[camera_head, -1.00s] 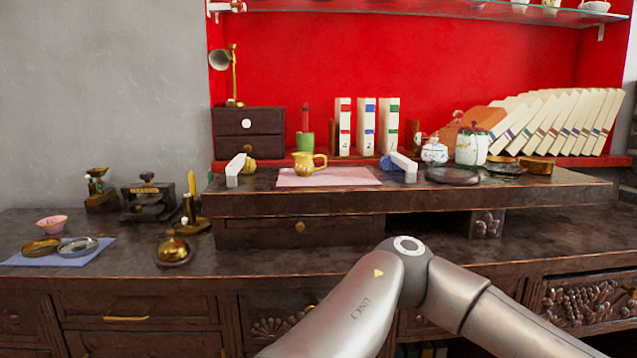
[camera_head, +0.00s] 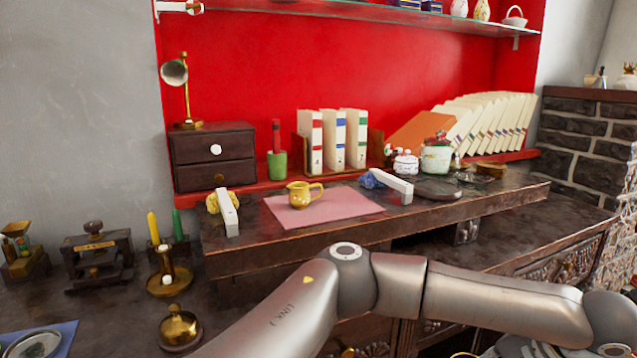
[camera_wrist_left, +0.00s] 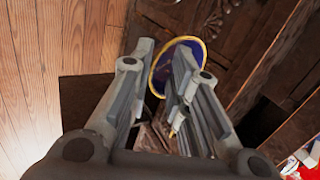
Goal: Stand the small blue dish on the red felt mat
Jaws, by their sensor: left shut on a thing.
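The small blue dish (camera_wrist_left: 168,68) has a gold rim and shows in the left wrist view, tilted steeply on edge. My left gripper (camera_wrist_left: 163,52) is shut on it, with the dish between its fingertips. Dark carved furniture is behind the dish. The mat (camera_head: 345,206) looks pinkish red and lies flat on the raised counter in the head view. A small yellow jug (camera_head: 300,196) stands on its left part. The rest of the mat is bare. An arm of mine crosses the bottom of the head view, but no gripper shows there. My right gripper is not in view.
Binders (camera_head: 333,138), a green cup (camera_head: 277,163) and a small drawer chest (camera_head: 213,157) stand behind. A white lidded pot (camera_head: 405,163) and a dark round plate (camera_head: 437,189) are at the right.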

